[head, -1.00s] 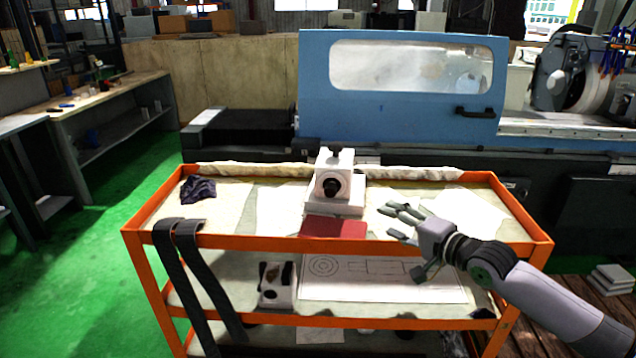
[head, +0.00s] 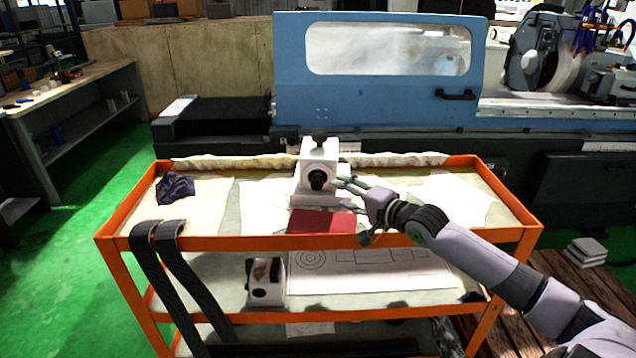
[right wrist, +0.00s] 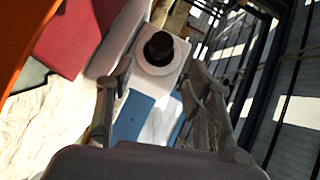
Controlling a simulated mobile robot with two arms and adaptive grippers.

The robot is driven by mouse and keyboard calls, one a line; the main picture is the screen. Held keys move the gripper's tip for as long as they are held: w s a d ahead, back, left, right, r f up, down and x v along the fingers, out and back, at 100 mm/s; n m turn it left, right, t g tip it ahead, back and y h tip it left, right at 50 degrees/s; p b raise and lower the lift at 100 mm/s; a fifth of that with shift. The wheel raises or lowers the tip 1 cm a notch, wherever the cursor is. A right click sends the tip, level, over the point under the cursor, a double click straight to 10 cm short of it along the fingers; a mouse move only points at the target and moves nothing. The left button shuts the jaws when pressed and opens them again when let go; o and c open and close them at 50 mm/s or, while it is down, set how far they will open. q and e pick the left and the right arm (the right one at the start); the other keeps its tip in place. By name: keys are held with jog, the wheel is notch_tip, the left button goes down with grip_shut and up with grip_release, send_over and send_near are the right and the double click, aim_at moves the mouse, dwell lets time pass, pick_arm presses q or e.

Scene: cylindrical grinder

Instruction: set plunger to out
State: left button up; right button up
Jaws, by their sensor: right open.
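A white block-shaped device (head: 312,155) stands on the cart's top shelf. A round black knob (head: 318,179) sticks out of its front, and a second dark knob (head: 320,137) stands on its top. Which one is the plunger is not labelled. My right gripper (head: 341,193) is open and empty, just right of the front knob. In the right wrist view the black knob (right wrist: 158,46) on its white face shows between and beyond my open fingers (right wrist: 160,66), with no clear contact. My left gripper is out of view.
The orange cart (head: 240,243) has a raised rim. A red pad (head: 320,222) lies in front of the device, a dark cloth (head: 175,188) at left, and papers around it. The blue machine cover (head: 290,100) stands behind. Black straps (head: 160,270) hang at front left.

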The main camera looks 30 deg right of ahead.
aim_at(322, 181)
jog(key=shift+r+x, duration=0.2)
jog(key=shift+x, duration=0.95)
jog(key=x, duration=0.6)
jog(key=shift+w+f+p, duration=0.1)
jog(key=shift+w+p, duration=0.25)
jog(key=shift+p, duration=0.05)
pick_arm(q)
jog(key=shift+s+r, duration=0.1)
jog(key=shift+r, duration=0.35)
pick_arm(e)
jog(key=shift+w+a+f, duration=0.15)
jog(key=shift+w+f, duration=0.05)
jog(key=shift+w, duration=0.45)
jog(key=shift+c, duration=0.4)
grip_shut()
